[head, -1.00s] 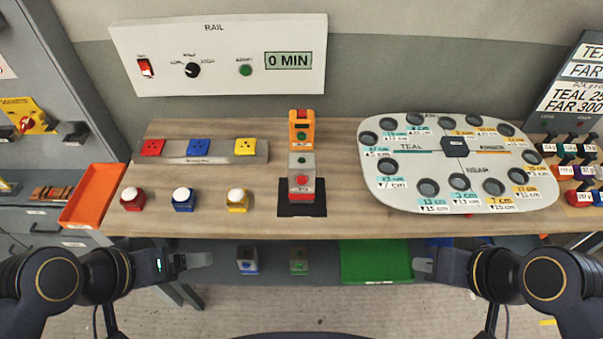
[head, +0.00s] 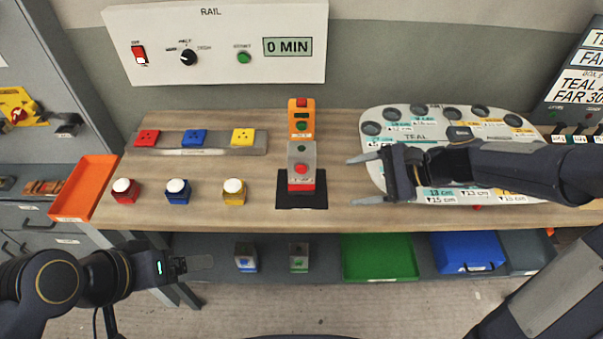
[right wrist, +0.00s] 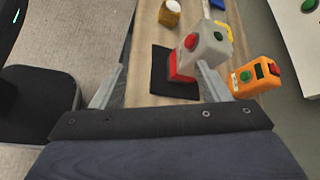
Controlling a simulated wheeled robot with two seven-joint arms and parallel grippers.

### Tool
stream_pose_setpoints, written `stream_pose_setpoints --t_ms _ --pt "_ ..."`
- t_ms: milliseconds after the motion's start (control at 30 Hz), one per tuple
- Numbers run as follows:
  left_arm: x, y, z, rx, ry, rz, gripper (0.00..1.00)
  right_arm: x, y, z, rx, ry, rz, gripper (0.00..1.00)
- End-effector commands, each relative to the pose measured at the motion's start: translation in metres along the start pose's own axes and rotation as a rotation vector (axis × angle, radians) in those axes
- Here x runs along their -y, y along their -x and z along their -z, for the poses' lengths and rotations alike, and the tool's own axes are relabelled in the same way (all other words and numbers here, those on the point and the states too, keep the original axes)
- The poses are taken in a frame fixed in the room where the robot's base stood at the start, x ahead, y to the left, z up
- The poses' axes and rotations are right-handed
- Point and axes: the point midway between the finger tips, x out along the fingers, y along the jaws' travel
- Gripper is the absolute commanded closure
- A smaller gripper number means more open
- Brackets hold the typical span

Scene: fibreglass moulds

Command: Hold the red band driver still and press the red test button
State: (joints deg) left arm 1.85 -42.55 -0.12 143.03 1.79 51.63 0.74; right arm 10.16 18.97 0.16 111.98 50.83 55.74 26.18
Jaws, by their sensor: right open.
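The grey driver with a red band (head: 301,187) stands upright on a black mat (head: 287,201) at the middle of the bench. In the right wrist view the driver (right wrist: 212,45) shows a red button (right wrist: 191,40) and a green one on its grey body. My right gripper (head: 357,179) is open and empty, right of the driver and apart from it. In the right wrist view its fingers point towards the driver. A red box with a white dome button (head: 125,192) stands at the bench's left. My left gripper (head: 192,264) is low in front of the bench; its finger gap is hidden.
An orange unit (head: 302,118) stands just behind the driver. Blue (head: 178,192) and yellow (head: 234,192) domed boxes stand left of it. A white oval board (head: 380,115) lies under my right arm. An orange tray (head: 85,187) is at the left edge.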

Motion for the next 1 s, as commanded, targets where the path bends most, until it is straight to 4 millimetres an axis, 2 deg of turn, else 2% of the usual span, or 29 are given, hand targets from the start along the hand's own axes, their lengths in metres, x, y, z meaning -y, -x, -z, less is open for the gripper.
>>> stream_pose_setpoints --t_ms 33,200,300,400,667,1000 --pt "0.003 -0.006 -0.003 0.000 0.000 0.000 0.15 0.004 -0.018 0.021 0.036 -0.096 0.014 0.31" --pt "0.006 -0.014 -0.007 0.000 0.000 0.000 0.15 0.021 -0.061 0.069 0.134 -0.374 0.078 0.31" --pt "0.007 -0.016 -0.008 0.000 0.000 0.000 0.15 0.026 -0.077 0.088 0.171 -0.484 0.105 0.31" --pt "0.008 -0.017 -0.009 0.000 0.000 0.000 0.15 0.028 -0.086 0.099 0.191 -0.546 0.121 0.31" --pt "0.009 -0.020 -0.010 0.000 0.000 0.000 0.15 0.030 -0.100 0.106 0.206 -0.588 0.130 0.31" --pt "0.015 -0.033 -0.017 0.000 0.000 0.000 0.15 0.038 -0.146 0.099 0.206 -0.583 0.128 0.31"
